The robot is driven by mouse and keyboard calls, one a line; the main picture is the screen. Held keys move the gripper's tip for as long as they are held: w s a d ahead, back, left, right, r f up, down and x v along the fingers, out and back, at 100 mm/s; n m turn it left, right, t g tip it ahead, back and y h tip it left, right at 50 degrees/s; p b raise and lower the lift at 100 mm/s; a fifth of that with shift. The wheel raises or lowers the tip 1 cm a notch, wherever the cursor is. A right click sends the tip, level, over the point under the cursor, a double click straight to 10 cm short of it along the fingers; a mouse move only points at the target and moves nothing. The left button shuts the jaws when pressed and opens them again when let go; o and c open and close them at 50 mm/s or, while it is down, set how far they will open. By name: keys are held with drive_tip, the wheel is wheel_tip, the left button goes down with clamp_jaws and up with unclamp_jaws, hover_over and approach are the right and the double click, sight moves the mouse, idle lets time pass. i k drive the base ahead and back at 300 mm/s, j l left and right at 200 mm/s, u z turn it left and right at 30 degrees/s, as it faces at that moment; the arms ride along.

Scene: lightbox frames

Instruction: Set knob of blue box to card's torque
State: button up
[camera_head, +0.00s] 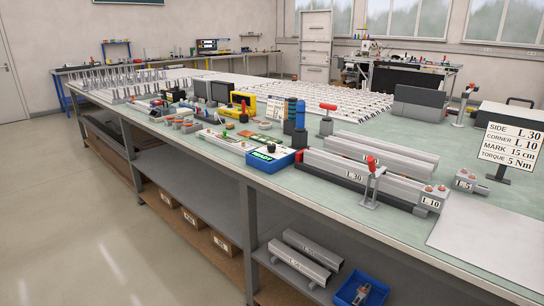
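The blue box (281,163) stands near the front edge of the workbench, left of the profile marked L 30. Its pale top carries a dark knob (271,148) and a small green label. The scale and the knob's pointing direction are too small to read. The card (511,146) stands on a dark stand at the right of the bench. It reads SIDE L 30, CORNER L 10, MARK 15 cm, TORQUE 5 Nm. My gripper is not in view.
A long profile marked L 30 (350,177) with a red-handled clamp (371,183) lies right of the box. Blue-and-black cylinders (300,124) stand close behind it. Circuit boards and tools crowd its left. A bare pale plate (490,236) lies at the front right.

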sight(271, 147)
drive_tip(key=i+j+z, duration=0.1)
drive_tip(key=i+j, duration=0.15)
drive_tip(key=i+j+z, duration=0.15)
drive_tip(key=j, duration=0.3)
drive_tip(key=i+j+z, duration=0.1)
drive_tip(key=i+j, duration=0.2)
drive_tip(key=i+j+z, duration=0.15)
drive_tip(key=j, duration=0.35)
drive_tip(key=i, duration=0.05)
